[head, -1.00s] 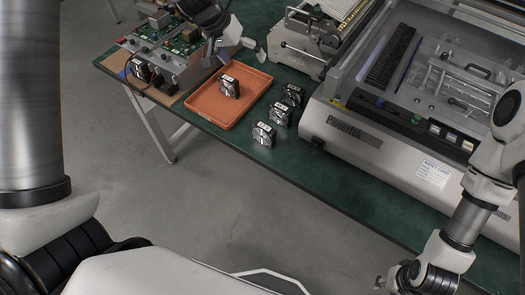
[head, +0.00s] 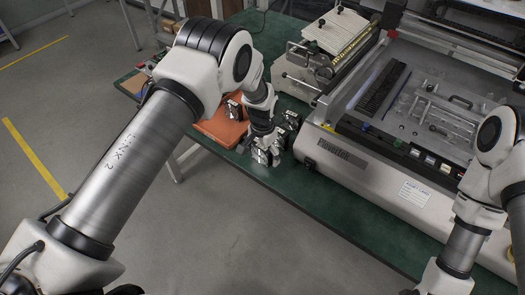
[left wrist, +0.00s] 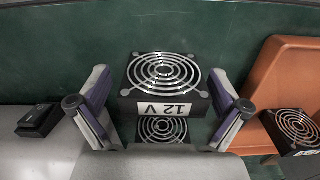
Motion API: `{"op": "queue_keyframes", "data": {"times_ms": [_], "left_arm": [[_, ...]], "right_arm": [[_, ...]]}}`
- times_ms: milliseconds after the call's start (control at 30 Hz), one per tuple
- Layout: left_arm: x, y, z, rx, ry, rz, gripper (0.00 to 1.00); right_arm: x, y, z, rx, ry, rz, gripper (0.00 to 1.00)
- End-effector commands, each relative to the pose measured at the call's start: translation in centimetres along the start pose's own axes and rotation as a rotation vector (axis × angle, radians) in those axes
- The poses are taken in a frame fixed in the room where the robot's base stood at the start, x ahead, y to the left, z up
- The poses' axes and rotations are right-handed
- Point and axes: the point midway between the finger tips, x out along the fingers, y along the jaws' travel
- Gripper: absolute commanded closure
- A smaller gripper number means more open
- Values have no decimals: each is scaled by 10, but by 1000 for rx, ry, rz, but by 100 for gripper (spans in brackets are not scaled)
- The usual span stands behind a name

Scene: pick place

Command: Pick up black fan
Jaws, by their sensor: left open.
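Several black fans with silvery wire grilles are near the table's front edge. In the head view, one fan (head: 280,137) shows beside my left gripper (head: 262,150), which is down among the fans and partly hides them. Another fan (head: 234,108) sits on the orange tray (head: 222,130). In the left wrist view, my open left gripper (left wrist: 160,100) has its fingers either side of a fan (left wrist: 162,72) with a "12 V" label and a second fan (left wrist: 162,129) nearer the picture's bottom. I cannot tell if the fingers touch either. My right gripper is out of view.
The orange tray (left wrist: 283,75) lies right of the fingers in the left wrist view, with a fan (left wrist: 297,128) on it. A large grey machine (head: 345,150) stands right of the fans. The green table (head: 320,205) is clear along its front strip.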

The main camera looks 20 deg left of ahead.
Motion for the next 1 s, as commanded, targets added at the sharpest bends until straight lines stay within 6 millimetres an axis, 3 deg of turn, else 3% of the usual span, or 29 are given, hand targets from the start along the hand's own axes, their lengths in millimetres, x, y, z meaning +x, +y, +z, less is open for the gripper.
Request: {"op": "queue_keyframes", "data": {"times_ms": [233,267,400,433,800,1000], "left_arm": [[7,0,0,-1,1,0,0],[6,0,0,-1,1,0,7],[6,0,0,-1,1,0,57],[6,0,0,-1,1,0,65],[6,0,0,-1,1,0,64],[-8,-1,0,-1,2,-1,64]], "right_arm": [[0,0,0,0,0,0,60],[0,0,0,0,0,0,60],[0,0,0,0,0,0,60],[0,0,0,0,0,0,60],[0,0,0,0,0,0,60],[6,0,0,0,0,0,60]]}}
